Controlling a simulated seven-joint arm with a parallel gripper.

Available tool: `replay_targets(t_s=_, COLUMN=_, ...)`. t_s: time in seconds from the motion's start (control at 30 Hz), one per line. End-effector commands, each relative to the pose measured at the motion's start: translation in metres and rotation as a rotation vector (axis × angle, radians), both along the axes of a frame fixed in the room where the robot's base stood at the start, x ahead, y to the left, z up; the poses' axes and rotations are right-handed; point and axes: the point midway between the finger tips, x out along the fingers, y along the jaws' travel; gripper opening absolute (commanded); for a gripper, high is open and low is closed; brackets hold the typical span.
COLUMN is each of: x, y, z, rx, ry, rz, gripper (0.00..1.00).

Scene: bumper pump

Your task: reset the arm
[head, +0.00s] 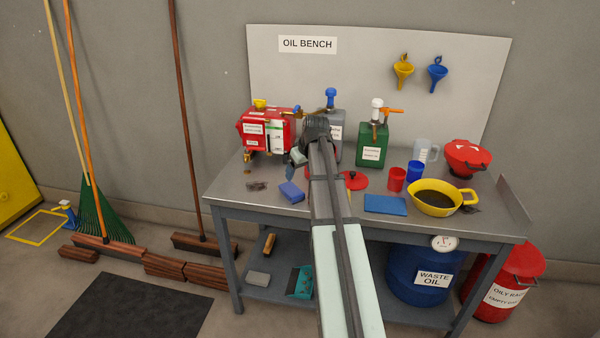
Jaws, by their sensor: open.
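My arm reaches up from the bottom middle of the head view to the oil bench. My gripper (297,158) is over the bench top (232,188), in front of the grey pump can and just right of the red container (256,131). It is small and dark here, partly hidden by my own wrist. It is open, and I see nothing held in it. The grey can with a blue-topped pump (331,99) stands behind my wrist and is partly hidden. A green can with a white-topped pump (372,148) stands to the right.
A blue sponge (291,192), red cup (397,179), blue cup (415,172), blue cloth (385,204), yellow oil pan (437,198) and red-lidded container (467,158) crowd the bench. A waste oil drum (415,280) stands below. Brooms lean on the left wall.

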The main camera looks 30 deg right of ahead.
Motion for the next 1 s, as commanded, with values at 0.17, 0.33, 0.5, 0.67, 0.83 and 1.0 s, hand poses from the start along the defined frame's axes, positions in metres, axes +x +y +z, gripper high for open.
replay_targets(t_s=0.17, x=0.0, y=0.0, z=0.0, rx=0.0, ry=0.0, rz=0.0, gripper=0.8)
replay_targets(t_s=0.33, x=0.0, y=0.0, z=0.0, rx=0.0, ry=0.0, rz=0.0, gripper=0.8)
replay_targets(t_s=0.5, x=0.018, y=0.007, z=-0.005, rx=-0.019, ry=-0.011, rz=0.008, gripper=0.8)
replay_targets(t_s=0.67, x=0.073, y=0.035, z=-0.017, rx=-0.085, ry=-0.054, rz=0.037, gripper=0.8)
replay_targets(t_s=0.83, x=0.146, y=0.084, z=-0.035, rx=-0.176, ry=-0.13, rz=0.086, gripper=0.8)
replay_targets(t_s=1.0, x=0.213, y=0.147, z=-0.051, rx=-0.258, ry=-0.222, rz=0.148, gripper=0.8)
